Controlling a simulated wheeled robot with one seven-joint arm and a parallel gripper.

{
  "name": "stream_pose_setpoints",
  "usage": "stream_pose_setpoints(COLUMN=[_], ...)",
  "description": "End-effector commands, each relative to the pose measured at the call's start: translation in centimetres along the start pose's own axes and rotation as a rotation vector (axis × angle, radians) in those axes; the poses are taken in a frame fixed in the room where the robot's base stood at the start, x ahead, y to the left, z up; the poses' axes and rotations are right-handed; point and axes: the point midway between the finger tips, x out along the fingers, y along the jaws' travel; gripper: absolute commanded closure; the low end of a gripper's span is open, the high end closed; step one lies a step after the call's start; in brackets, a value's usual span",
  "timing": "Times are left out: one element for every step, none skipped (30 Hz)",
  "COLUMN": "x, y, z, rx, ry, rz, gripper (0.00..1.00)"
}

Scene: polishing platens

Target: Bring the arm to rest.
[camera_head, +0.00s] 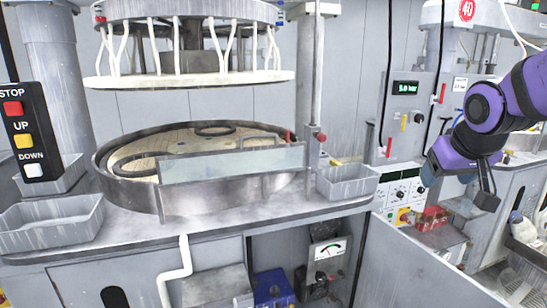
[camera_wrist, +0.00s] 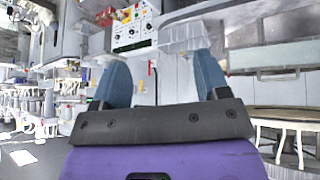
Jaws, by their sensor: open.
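My purple arm comes in from the right edge in the head view. My gripper (camera_head: 460,188) hangs in the air to the right of the polishing machine, in front of the wall panels, apart from the bench. In the wrist view my gripper (camera_wrist: 162,80) shows two blue fingers spread wide apart with nothing between them. It is open and empty.
A round platen tub (camera_head: 130,190) with a clear front guard (camera_head: 230,165) stands at the left, under a raised upper plate (camera_head: 190,78). Grey trays (camera_head: 50,222) and (camera_head: 347,183) sit beside it. A button box (camera_head: 22,135) is at the far left. A control panel (camera_head: 402,190) lies behind my gripper.

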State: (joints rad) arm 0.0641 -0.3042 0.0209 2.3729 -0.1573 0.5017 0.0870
Motion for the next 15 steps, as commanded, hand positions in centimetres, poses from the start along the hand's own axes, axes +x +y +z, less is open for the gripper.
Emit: stream_pose_setpoints(x=[-1.6, -2.3, -3.3, -4.0, -4.7, -5.6, -6.3, -6.9, -7.7, -8.3, -8.8, -9.4, -9.7, -10.1, -10.5], y=[-0.2, -0.3, -0.4, -0.5, -0.6, -0.7, -0.8, -1.0, -1.1, -1.2, -1.4, -1.5, -1.6, -1.7, -1.8], z=[1.1, 1.8, 2.8, 3.5, 4.2, 5.2, 6.0, 6.8, 7.8, 8.6, 9.3, 10.2, 10.8, 11.5, 12.1], rx=[0.003, 0.006, 0.008, 0.01, 0.012, 0.013, 0.014, 0.016, 0.016, 0.016, 0.017, 0.017, 0.016, 0.016, 0.016], ry=[-0.002, -0.009, -0.017, -0.023, -0.029, -0.037, -0.045, -0.05, -0.058, -0.064, -0.07, -0.077, -0.082, -0.087, -0.093], rz=[-0.005, -0.009, -0.014, -0.018, -0.023, -0.029, -0.035, -0.041, -0.049, -0.056, -0.062, -0.07, -0.076, -0.081, -0.088], gripper=[0.32, 0.32, 0.32, 0.32, 0.32, 0.32, 0.32, 0.32, 0.32, 0.32, 0.32, 0.32, 0.32, 0.32, 0.32])
